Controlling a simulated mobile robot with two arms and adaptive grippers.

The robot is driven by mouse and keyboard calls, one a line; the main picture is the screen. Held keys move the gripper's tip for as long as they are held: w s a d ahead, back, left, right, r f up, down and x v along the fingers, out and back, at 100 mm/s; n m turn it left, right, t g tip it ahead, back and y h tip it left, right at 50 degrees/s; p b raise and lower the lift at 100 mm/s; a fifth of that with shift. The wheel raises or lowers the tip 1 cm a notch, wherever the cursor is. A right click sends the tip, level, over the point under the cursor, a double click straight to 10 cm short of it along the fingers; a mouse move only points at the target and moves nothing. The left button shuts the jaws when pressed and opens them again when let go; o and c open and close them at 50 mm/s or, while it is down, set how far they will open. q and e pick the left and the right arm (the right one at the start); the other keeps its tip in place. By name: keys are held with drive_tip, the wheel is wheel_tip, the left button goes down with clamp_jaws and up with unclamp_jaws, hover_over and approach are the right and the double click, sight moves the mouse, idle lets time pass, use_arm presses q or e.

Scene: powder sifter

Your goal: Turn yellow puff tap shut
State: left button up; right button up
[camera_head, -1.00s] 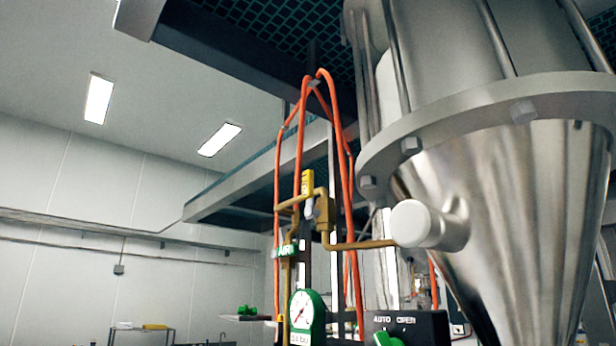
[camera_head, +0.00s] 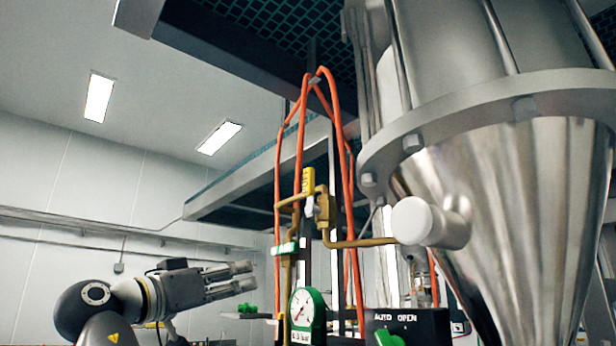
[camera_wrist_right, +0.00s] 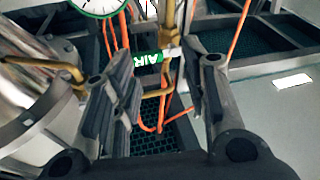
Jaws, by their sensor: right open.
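The yellow puff tap (camera_head: 308,181) stands upright on brass pipework (camera_head: 360,243) in the middle of the head view. The pipe runs right to a white cap on the steel cone. My right gripper (camera_head: 248,278) is at the lower left, below and left of the tap, its fingers pointing right, apart and empty. In the right wrist view its open fingers (camera_wrist_right: 158,60) frame the green AIR label (camera_wrist_right: 140,62) and brass pipe (camera_wrist_right: 170,18) beyond them. I cannot clearly make out the yellow handle there. My left gripper is not in view.
A green-rimmed gauge (camera_head: 304,309) sits below the tap. Orange hoses (camera_head: 350,130) loop around it. The steel cone (camera_head: 510,210) and a black AUTO/OPEN box (camera_head: 405,322) stand to the right.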

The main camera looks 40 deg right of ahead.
sight(305, 177)
drive_tip(key=s+a+r+m+g+h, duration=0.1)
drive_tip(key=s+r+m+g+h, duration=0.35)
drive_tip(key=s+r, duration=0.85)
drive_tip(key=shift+m+g+y, duration=0.35)
drive_tip(key=shift+m+y, duration=0.3)
drive_tip(key=shift+y, duration=0.1)
drive_tip(key=p+x, duration=0.1)
drive_tip(key=x, duration=0.2)
drive_tip(key=w+p+x, duration=0.1)
drive_tip(key=x, duration=0.7)
drive_tip(key=shift+w+a+r+p, duration=0.15)
drive_tip(key=shift+w+r+p, duration=0.15)
drive_tip(key=shift+w+p, duration=0.1)
drive_tip(key=shift+c, duration=0.3)
clamp_jaws()
